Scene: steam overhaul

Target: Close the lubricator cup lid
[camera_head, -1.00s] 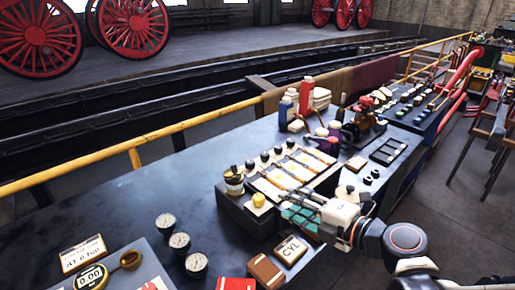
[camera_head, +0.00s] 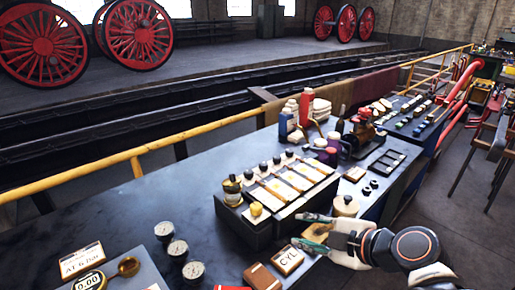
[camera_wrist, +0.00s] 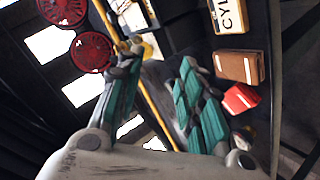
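A small brass and pale cup with a dark top (camera_head: 232,191), which looks like the lubricator cup, stands at the left end of a dark block on the bench. It is too small to tell how its lid sits. A yellow knob (camera_head: 256,209) is just right of it. My gripper (camera_head: 298,229) is open and empty, right of the cup and apart from it, near the block's front right side. In the wrist view my gripper (camera_wrist: 158,66) shows two spread teal-padded fingers. Brass parts appear by the left fingertip there, but I cannot tell whether they are the cup.
The block carries a row of pale plates (camera_head: 292,178) with dark knobs behind. Several gauges (camera_head: 178,250) stand left. A cream pot (camera_head: 345,205) stands behind my gripper.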

